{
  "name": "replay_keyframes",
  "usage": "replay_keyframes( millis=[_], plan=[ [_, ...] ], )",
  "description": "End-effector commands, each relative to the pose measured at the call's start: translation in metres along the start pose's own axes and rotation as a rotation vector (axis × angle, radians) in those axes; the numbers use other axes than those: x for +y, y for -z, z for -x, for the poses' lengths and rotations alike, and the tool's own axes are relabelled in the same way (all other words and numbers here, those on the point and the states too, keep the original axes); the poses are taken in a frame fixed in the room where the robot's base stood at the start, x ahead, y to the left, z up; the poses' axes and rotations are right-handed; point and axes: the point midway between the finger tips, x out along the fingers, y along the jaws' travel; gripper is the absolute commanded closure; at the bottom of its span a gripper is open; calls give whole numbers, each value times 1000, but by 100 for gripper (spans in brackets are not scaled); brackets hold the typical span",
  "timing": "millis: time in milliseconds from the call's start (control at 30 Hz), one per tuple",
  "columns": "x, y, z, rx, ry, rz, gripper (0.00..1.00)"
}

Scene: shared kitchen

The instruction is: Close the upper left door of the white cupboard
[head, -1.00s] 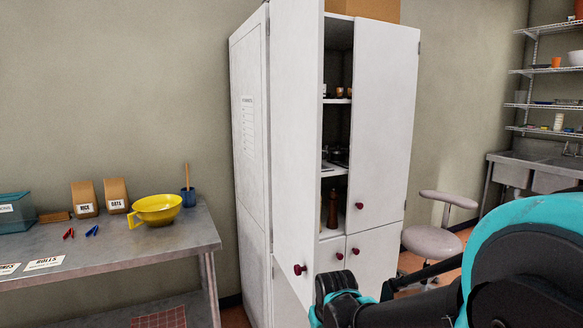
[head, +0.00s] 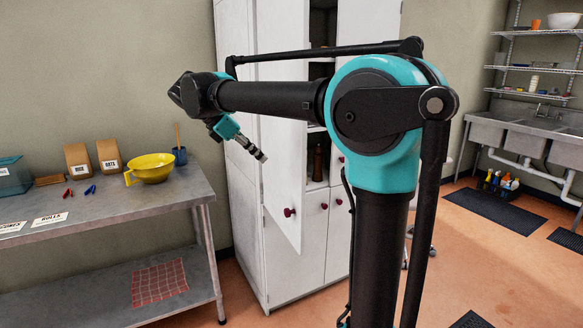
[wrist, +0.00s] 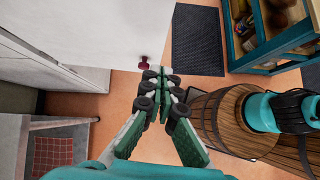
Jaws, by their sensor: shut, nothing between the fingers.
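The white cupboard (head: 233,150) stands against the back wall. Its upper left door (head: 282,195) is open, swung outward, with a dark red knob (head: 290,212) low near its free edge. The door (wrist: 80,30) and knob (wrist: 143,63) also show in the wrist view. My gripper (head: 262,157) is shut and empty, in front of the door's outer face and above the knob in the head view. In the wrist view its fingertips (wrist: 161,74) appear close to the knob; I cannot tell if they touch the door. My arm hides part of the cupboard.
A metal table (head: 100,217) with a yellow bowl (head: 152,168) stands left of the cupboard. Sinks (head: 530,140) are at the right. The wrist view shows a wooden barrel (wrist: 215,128) at right and a dark mat (wrist: 197,40) on the floor.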

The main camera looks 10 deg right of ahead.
Motion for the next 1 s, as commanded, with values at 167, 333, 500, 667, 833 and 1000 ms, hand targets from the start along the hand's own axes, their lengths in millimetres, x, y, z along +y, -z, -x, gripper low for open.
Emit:
replay_keyframes(
  millis=[167,333,500,667,833,1000],
  plan=[
    [6,-6,24,-46,-3,81,100],
    [5,-8,5,-47,-1,81,100],
    [5,-9,-27,-46,0,80,100],
    [5,-10,-60,-45,0,79,100],
    [6,-21,-85,-44,0,78,100],
    [7,-34,-97,-44,-2,80,100]
  ],
)
